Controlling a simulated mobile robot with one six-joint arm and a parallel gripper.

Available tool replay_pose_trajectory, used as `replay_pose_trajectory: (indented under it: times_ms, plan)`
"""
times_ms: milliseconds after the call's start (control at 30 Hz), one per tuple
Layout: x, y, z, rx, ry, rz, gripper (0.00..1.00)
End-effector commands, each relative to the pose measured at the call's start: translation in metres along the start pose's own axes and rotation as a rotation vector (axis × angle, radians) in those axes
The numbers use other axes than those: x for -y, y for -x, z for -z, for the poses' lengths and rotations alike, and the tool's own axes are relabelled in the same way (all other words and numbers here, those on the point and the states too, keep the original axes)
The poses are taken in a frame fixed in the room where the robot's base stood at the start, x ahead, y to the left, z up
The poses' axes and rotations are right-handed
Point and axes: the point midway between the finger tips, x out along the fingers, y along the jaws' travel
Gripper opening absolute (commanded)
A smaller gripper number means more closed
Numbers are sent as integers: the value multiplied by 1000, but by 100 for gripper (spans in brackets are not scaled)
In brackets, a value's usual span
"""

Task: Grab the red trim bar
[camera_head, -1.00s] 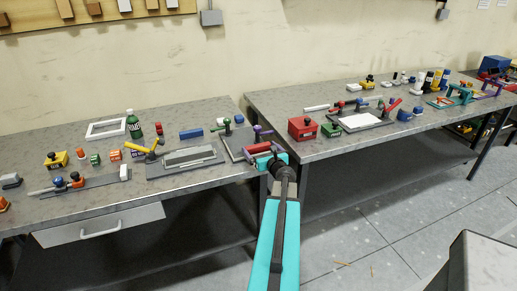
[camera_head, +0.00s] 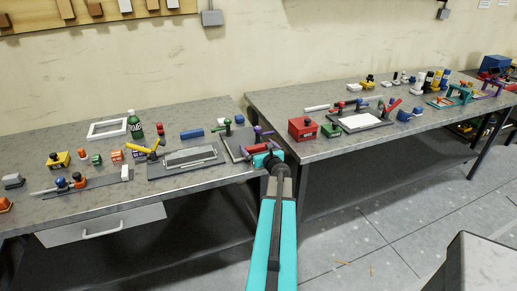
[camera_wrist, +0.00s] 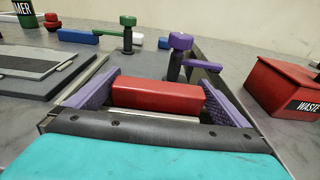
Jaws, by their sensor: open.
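The red trim bar (camera_wrist: 155,95) lies crosswise in the wrist view, between the two purple finger pads of my gripper (camera_wrist: 157,98). My gripper is open, with one pad near each end of the bar; I cannot tell whether either pad touches it. In the head view the red bar (camera_head: 257,148) shows partly at the right front part of the left bench, just beyond my teal gripper (camera_head: 266,158). The bar's underside is hidden.
A purple-knobbed clamp (camera_wrist: 177,55) and a green-knobbed clamp (camera_wrist: 128,35) stand behind the bar. A red waste box (camera_wrist: 285,88) is at the right. A grey plate fixture (camera_wrist: 45,70) lies at the left. The benches are separated by a gap.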

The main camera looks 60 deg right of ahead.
Motion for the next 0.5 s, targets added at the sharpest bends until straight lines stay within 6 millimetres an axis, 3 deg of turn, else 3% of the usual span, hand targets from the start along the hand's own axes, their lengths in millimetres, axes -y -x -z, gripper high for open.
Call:
replay_pose_trajectory:
  times_ms: [233, 500]
  plan:
    - [0, -21, -1, 0, 0, -1, 100]
    - [0, -25, 0, 0, 0, 0, 100]
